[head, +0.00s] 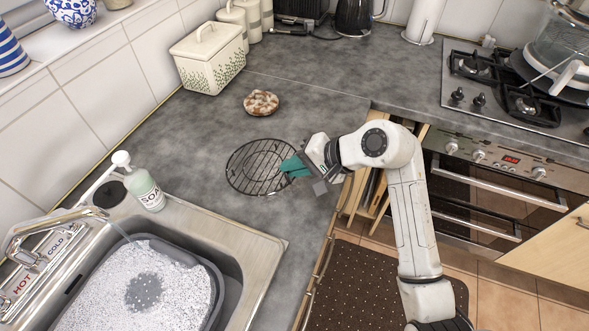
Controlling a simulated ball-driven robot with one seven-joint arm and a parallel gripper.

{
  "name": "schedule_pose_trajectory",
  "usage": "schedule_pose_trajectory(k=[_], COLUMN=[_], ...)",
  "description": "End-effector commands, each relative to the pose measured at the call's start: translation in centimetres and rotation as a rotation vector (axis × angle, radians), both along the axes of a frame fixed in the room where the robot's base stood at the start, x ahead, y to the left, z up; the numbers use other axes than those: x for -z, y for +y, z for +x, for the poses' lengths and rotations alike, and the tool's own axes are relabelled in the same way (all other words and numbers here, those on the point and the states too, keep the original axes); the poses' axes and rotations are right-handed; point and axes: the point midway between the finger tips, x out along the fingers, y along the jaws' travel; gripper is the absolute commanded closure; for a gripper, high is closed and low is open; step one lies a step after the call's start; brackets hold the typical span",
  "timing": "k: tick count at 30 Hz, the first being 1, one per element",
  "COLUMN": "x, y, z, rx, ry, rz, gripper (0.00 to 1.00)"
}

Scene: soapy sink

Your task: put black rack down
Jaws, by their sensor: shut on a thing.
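A pastry-like ring (261,103) lies behind the rack. A soap bottle (146,189) stands by the sink (259,241), which holds a foamy basin (217,283). A cream bread bin (208,58) is at the back. The gas hob (510,85) is at right.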

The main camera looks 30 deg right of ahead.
Motion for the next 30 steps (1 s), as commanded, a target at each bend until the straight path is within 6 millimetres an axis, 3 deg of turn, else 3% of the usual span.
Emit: schedule_pose_trajectory(k=[4,11,12,20,30], x=[1.7,2.1,2.2,2.1,1.8], y=[0.0,-0.1,-0.1,-0.1,-0.3], z=[-0.1,-0.1,-0.1,-0.1,-0.4], rx=[0.003,0.001,0.002,0.002,0.003], ry=[0.003,0.001,0.002,0.001,0.002], rz=[0.002,0.0,0.0,0.0,0.001], gripper=[1.0,1.0,0.92,0.67,0.67])
